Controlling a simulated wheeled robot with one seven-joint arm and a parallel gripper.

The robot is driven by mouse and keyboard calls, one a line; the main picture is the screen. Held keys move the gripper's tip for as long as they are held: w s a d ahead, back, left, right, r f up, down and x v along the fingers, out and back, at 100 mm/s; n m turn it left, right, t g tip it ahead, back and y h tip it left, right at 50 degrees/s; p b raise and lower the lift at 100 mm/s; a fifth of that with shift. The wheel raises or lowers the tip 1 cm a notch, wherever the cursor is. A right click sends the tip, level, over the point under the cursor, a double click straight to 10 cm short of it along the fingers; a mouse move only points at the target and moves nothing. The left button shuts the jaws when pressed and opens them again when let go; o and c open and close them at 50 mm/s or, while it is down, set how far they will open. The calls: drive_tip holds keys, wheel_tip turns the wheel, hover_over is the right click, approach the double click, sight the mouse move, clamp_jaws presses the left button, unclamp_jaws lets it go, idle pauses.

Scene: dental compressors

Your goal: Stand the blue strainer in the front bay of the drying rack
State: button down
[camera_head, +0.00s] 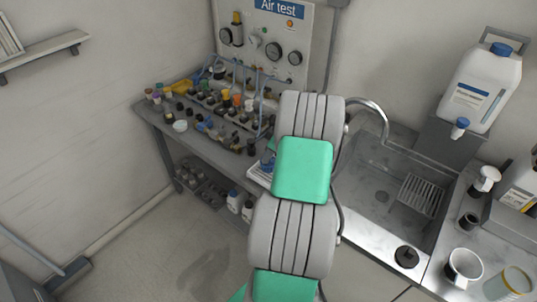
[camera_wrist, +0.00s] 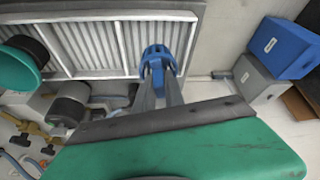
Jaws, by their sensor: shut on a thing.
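My gripper (camera_wrist: 162,85) shows in the wrist view, its grey fingers shut on the blue strainer (camera_wrist: 157,54). The strainer is a small blue piece with a ribbed, slotted rim at the fingertips. Behind it lies a pale slatted rack (camera_wrist: 92,46), which looks like the drying rack. The strainer overlaps the rack's right end in the picture; I cannot tell whether they touch.
The bench (camera_head: 160,122) carries several coloured fittings below the Air test panel (camera_head: 268,45). A sink (camera_head: 385,205) with a metal grid (camera_head: 418,195) lies right of my arm. In the wrist view, a blue box (camera_wrist: 284,47) and a grey box (camera_wrist: 257,78) stand at right.

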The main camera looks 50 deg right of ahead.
drive_tip(key=shift+s+f+b, duration=0.1)
drive_tip(key=shift+f+b, duration=1.1)
drive_tip(key=shift+f, duration=0.2)
drive_tip(key=c, duration=1.3)
unclamp_jaws()
drive_tip(key=shift+c, duration=0.2)
drive_tip(key=shift+c, duration=0.5)
drive_tip(key=shift+c, duration=1.4)
